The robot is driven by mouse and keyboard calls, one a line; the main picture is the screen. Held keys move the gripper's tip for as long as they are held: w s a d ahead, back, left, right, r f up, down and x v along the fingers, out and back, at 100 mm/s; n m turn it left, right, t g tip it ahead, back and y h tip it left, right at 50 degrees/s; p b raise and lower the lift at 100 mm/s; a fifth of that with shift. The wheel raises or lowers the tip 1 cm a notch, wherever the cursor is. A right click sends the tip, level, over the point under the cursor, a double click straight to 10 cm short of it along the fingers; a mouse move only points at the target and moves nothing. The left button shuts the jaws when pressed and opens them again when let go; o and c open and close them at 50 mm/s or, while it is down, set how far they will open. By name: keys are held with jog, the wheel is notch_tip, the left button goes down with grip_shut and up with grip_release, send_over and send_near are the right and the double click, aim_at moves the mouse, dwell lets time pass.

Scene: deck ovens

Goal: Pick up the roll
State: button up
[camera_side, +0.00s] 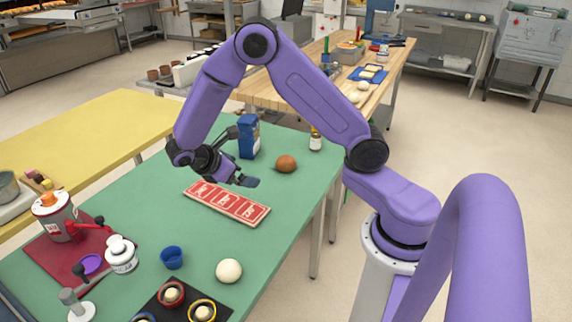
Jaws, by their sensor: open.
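The roll (286,164), brown and round, sits on the green table top near its right edge. My gripper (240,158) is open and empty, reaching in from the left of the roll. Its jaws are spread wide, with a clear gap between the fingers and the roll. One finger is above the red card strip, the other near the blue carton.
A blue carton (249,136) stands behind my gripper and a small jar (315,139) behind the roll. A red strip with white figures (227,202) lies in front. A pale dough ball (229,271) and blue cup (172,257) are nearer the camera.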

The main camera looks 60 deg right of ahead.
aim_at(280, 164)
jog(key=w+d+f+h, duration=0.1)
jog(key=d+f, duration=0.1)
jog(key=d, duration=0.1)
jog(key=w+d+f+g+h, duration=0.1)
jog(key=w+d+f, duration=0.1)
jog(key=d, duration=0.1)
jog(key=w+d+f+n+g+h, duration=0.1)
jog(key=d+f, duration=0.2)
jog(key=shift+w, duration=0.3)
jog(key=x, duration=1.1)
jog(key=shift+s+d, duration=0.1)
jog(key=shift+d, duration=0.2)
jog(key=shift+x, duration=2.9)
jog(key=shift+d+r, duration=0.1)
jog(key=c, duration=1.1)
